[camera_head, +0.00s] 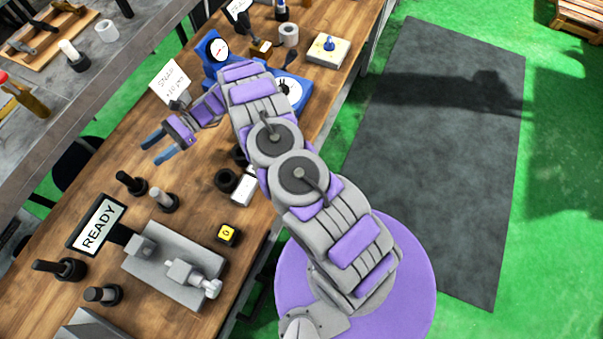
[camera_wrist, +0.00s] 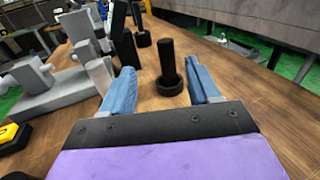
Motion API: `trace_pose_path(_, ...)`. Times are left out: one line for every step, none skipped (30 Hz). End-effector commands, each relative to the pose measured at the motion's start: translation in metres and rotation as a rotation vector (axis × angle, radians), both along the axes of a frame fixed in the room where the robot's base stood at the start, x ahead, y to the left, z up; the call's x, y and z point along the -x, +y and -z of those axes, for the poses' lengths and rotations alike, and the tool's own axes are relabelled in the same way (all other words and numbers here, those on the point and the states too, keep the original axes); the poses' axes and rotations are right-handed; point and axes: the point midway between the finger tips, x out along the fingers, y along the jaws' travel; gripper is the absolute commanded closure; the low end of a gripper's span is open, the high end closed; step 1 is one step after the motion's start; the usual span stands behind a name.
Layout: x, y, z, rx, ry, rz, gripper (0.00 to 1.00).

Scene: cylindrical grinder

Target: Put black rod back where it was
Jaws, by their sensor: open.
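A black rod (camera_head: 124,177) stands in a round black base on the wooden bench, near the READY sign. In the wrist view the black rod (camera_wrist: 167,58) stands upright ahead, framed between my fingers, its base resting on the bench. My gripper (camera_head: 157,147) is open and empty above the bench, apart from the rod. Its two blue fingers also show in the wrist view (camera_wrist: 163,85). Another black rod in a black base (camera_head: 46,266) is at the lower left. I cannot tell which rod the task means.
A grey-topped rod (camera_head: 163,198) stands right of the black rod. The READY sign (camera_head: 97,226), a grey machine fixture (camera_head: 170,270) and a yellow block (camera_head: 228,235) are close by. A blue dial gauge (camera_head: 216,48) and a paper sign (camera_head: 170,80) stand farther back.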

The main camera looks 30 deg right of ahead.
Motion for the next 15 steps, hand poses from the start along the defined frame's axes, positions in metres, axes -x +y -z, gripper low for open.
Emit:
trace_pose_path(0.003,0.000,-0.016,0.003,-0.023,-0.015,0.39)
trace_pose_path(0.005,0.000,-0.025,0.006,-0.040,-0.024,0.39)
trace_pose_path(0.008,-0.001,-0.035,0.013,-0.060,-0.039,0.39)
trace_pose_path(0.011,-0.001,-0.043,0.017,-0.075,-0.049,0.39)
trace_pose_path(0.014,-0.002,-0.051,0.022,-0.090,-0.061,0.39)
trace_pose_path(0.019,-0.004,-0.060,0.029,-0.109,-0.076,0.39)
trace_pose_path(0.023,-0.005,-0.068,0.033,-0.126,-0.087,0.39)
trace_pose_path(0.026,-0.006,-0.075,0.040,-0.144,-0.098,0.39)
trace_pose_path(0.031,-0.008,-0.085,0.048,-0.165,-0.113,0.39)
trace_pose_path(0.035,-0.010,-0.091,0.055,-0.181,-0.125,0.39)
trace_pose_path(0.039,-0.011,-0.098,0.061,-0.198,-0.136,0.39)
trace_pose_path(0.045,-0.014,-0.106,0.071,-0.219,-0.152,0.39)
trace_pose_path(0.050,-0.016,-0.112,0.079,-0.238,-0.163,0.39)
trace_pose_path(0.054,-0.018,-0.119,0.087,-0.257,-0.175,0.39)
trace_pose_path(0.061,-0.021,-0.127,0.097,-0.280,-0.193,0.39)
